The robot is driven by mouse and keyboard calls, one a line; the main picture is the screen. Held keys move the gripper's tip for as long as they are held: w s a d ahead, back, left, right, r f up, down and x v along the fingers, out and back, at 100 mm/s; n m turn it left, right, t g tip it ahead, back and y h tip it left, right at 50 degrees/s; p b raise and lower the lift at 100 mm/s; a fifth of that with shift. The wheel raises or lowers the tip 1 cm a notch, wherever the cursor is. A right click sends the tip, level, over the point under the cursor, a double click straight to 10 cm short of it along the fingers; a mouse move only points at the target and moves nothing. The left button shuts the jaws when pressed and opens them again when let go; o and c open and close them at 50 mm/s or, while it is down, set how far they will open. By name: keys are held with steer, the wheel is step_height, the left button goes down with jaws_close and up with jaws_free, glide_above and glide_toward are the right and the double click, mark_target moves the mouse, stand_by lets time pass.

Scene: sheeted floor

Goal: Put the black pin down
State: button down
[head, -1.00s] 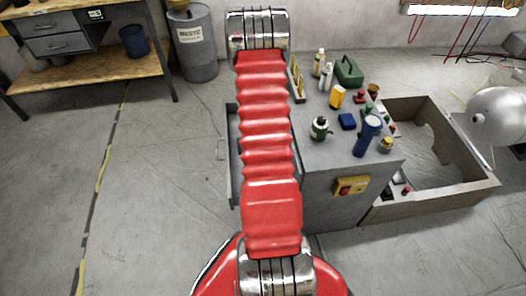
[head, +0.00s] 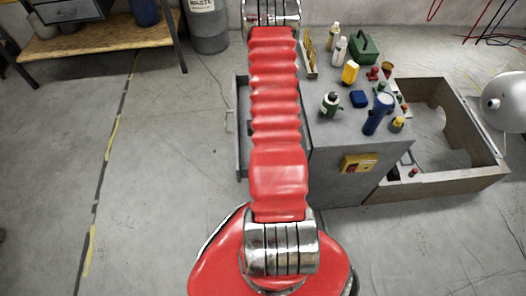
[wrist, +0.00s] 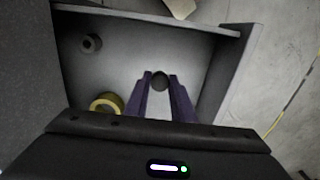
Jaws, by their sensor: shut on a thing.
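In the wrist view the two purple fingers of my gripper (wrist: 163,92) are shut on the black pin (wrist: 160,80), whose dark rounded end shows between the fingertips. The gripper is over the inside of an open grey drawer (wrist: 215,85). I cannot tell whether the pin touches the drawer floor. In the head view the drawer (head: 242,125) sticks out of the left side of the grey cabinet, and my red arm hides the gripper and the pin.
A dark nut-like piece (wrist: 91,43) and a yellow ring (wrist: 106,103) lie in the drawer, left of the fingers. The cabinet top (head: 335,130) carries several bottles and small parts. A wooden-walled box (head: 440,183) stands to its right. Floor left of the drawer is clear.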

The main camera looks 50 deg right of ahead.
steer(key=shift+f, duration=2.1)
steer(key=c, duration=1.5)
jaws_free()
steer(key=shift+r, duration=6.05)
